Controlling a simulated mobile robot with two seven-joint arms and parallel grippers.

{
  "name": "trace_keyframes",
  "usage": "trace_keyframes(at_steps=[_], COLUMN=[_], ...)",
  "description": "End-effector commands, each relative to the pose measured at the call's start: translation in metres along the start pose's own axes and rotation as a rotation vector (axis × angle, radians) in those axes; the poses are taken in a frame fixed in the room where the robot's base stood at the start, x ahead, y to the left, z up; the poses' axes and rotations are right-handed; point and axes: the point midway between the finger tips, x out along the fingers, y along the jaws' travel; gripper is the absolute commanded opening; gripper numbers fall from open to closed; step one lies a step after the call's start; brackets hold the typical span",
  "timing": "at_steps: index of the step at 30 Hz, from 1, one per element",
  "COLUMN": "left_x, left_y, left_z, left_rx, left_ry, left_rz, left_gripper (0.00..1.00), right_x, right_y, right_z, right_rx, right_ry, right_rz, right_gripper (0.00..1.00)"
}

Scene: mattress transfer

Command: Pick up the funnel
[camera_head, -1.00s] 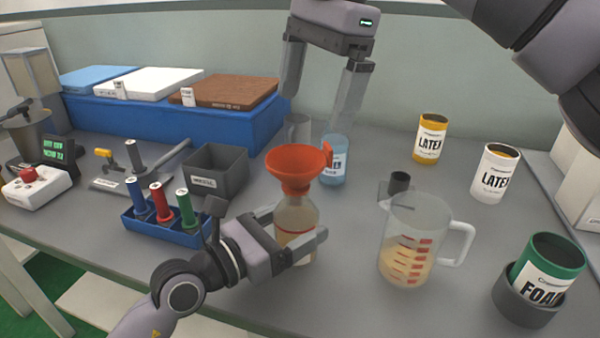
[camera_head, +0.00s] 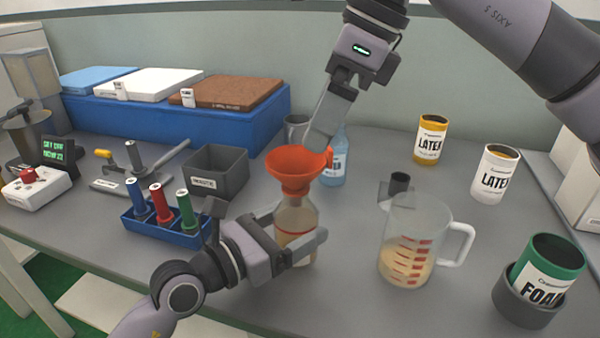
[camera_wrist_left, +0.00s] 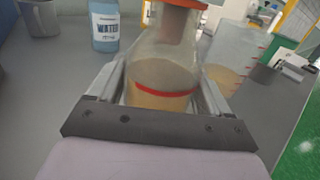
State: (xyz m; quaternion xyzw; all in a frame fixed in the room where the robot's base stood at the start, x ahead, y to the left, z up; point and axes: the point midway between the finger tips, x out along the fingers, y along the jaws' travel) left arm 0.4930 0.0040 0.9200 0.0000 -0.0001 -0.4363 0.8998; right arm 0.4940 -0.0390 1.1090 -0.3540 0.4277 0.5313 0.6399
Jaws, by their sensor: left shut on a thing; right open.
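The orange-red funnel (camera_head: 297,168) sits upright in the mouth of a clear bottle (camera_head: 296,217) holding tan liquid with a red line round it. My left gripper (camera_head: 307,246) is shut on that bottle, low on its body, and the bottle stands at the table's front. The bottle also fills the middle of the left wrist view (camera_wrist_left: 165,75). My right gripper (camera_head: 322,140) comes down from above at the funnel's right rim, beside its small tab. It is turned nearly edge-on. I cannot tell whether it touches the funnel.
A blue water bottle (camera_head: 334,165) stands just behind the funnel. A measuring jug (camera_head: 412,240) with tan liquid stands to the right. A blue rack (camera_head: 170,228) with coloured handles and a dark waste bin (camera_head: 217,172) are left. Latex cans (camera_head: 495,174) stand at right.

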Motion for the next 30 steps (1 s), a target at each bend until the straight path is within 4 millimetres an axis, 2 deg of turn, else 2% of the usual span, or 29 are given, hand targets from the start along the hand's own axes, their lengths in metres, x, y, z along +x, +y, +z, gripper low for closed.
trace_keyframes(at_steps=[3,11,21,28,30], left_x=[0.000,0.000,0.000,0.000,0.000], left_y=[0.000,0.000,0.000,0.000,0.000], left_z=[0.000,0.000,0.000,0.000,0.000], left_rx=[0.000,0.000,0.000,0.000,0.000], left_ry=[0.001,0.001,0.001,0.001,0.001], left_rz=[0.000,0.000,0.000,0.000,0.000], left_gripper=[0.31,0.31,0.31,0.31,0.31], right_x=[0.019,0.036,0.080,0.082,0.082], right_y=[0.001,0.001,0.005,0.005,0.005], right_z=[0.000,0.001,0.002,0.002,0.002], right_rx=[-0.002,-0.003,-0.003,-0.002,-0.002], right_ry=[0.002,0.001,0.001,0.001,0.001], right_rz=[0.001,0.001,0.001,0.000,0.000], right_gripper=[1.00,1.00,1.00,1.00,0.77])
